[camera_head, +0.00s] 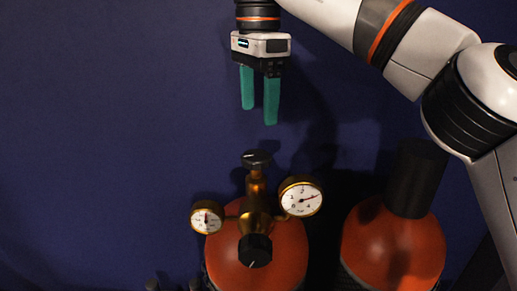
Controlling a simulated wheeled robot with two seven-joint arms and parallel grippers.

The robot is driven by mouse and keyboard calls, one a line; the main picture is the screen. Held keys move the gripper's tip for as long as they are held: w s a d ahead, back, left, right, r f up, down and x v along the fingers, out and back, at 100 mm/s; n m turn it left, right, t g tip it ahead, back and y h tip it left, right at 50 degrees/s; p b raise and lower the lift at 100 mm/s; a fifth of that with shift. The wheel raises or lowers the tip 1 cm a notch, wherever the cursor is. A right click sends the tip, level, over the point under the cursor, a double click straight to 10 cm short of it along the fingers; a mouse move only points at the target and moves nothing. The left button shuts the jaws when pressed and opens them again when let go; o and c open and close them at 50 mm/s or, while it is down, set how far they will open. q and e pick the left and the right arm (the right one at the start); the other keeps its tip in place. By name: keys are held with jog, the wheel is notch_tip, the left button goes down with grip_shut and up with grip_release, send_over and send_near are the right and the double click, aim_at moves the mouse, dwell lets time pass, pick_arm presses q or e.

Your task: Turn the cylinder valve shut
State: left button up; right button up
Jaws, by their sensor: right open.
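The cylinder valve's black knob (257,159) sits on top of a brass stem (257,190), with an orange-red cylinder (278,258) below. Two round gauges flank the brass body, a small one at left (207,217) and a larger one at right (301,196). A second black knob (255,250) faces the front. My right gripper (259,114) points down with two green fingers, open and empty. In the picture it is directly above the top knob and apart from it. My left gripper is not in view.
A second orange-red cylinder (394,244) with a dark cap (415,180) stands at right, under my right arm. A dark blue wall (110,120) lies behind. The area left of the gauges looks clear. Small dark shapes at the bottom edge are unclear.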

aim_at(258, 154)
jog(key=f, duration=0.6)
jog(key=f+p, duration=0.1)
jog(key=f, duration=0.2)
jog(key=shift+w+a, duration=0.1)
jog(key=shift+w, duration=0.15)
jog(key=c, duration=1)
